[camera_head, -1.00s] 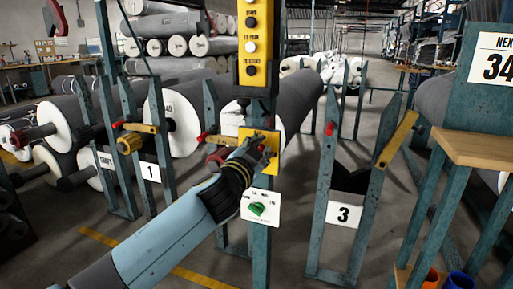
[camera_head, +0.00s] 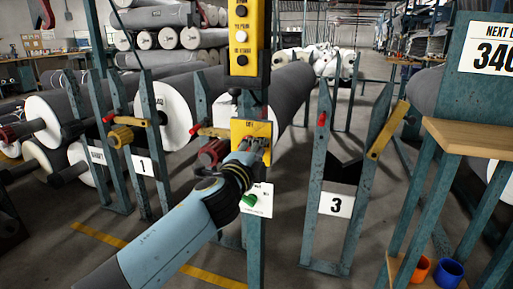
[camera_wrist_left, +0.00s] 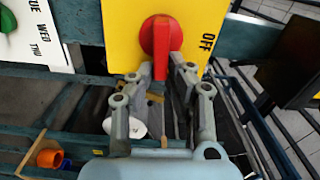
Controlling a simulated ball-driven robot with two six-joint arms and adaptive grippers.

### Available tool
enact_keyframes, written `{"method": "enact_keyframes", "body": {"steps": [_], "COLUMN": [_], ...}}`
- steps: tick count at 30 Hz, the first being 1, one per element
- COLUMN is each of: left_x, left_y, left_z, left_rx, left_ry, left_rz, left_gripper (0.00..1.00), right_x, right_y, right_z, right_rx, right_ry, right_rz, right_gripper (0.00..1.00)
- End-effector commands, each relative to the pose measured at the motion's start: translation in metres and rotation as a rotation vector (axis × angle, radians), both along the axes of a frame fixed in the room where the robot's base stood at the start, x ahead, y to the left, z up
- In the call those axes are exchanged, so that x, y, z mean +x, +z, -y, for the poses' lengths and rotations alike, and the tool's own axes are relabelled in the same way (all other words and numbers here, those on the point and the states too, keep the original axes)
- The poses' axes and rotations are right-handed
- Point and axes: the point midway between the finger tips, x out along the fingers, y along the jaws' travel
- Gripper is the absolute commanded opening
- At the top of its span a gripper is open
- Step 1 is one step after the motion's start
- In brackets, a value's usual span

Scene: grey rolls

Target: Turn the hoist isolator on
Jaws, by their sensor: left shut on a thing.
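The hoist isolator is a yellow plate (camera_head: 240,127) on a teal post, below the yellow button box. In the left wrist view its red rotary knob (camera_wrist_left: 160,36) shows on the yellow plate (camera_wrist_left: 122,22), with the word OFF to the right of the knob. The knob's narrow handle points toward my gripper. My left gripper (camera_wrist_left: 158,76) is shut on the handle of the red knob, one finger on each side. In the head view the left gripper (camera_head: 257,148) covers the knob. My right gripper is not in view.
The yellow button box (camera_head: 241,40) hangs above the plate. A white card with a green knob (camera_head: 249,201) is just below my gripper. Stand 3 (camera_head: 336,204) and a wooden-topped bench (camera_head: 480,140) stand to the right. Large grey rolls (camera_head: 290,85) lie behind.

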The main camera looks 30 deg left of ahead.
Motion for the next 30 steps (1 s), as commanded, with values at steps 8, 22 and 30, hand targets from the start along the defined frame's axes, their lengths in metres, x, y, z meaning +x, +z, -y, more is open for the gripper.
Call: {"method": "enact_keyframes", "body": {"steps": [8, 22, 30], "left_x": [0.0018, 0.0018, 0.0013], "left_y": [0.0008, 0.0004, -0.0008], "left_z": [0.0002, 0.0002, 0.0001], "left_rx": [0.09, 0.108, 0.107], "left_ry": [-0.001, 0.0, 0.0], "left_rz": [-0.014, -0.019, -0.021], "left_gripper": [0.0, 0.0, 0.37], "right_x": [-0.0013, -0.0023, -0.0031], "right_y": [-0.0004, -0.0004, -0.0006], "right_z": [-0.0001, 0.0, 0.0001], "right_rx": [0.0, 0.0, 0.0], "right_ry": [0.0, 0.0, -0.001], "right_rz": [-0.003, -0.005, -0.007], "right_gripper": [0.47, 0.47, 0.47]}}
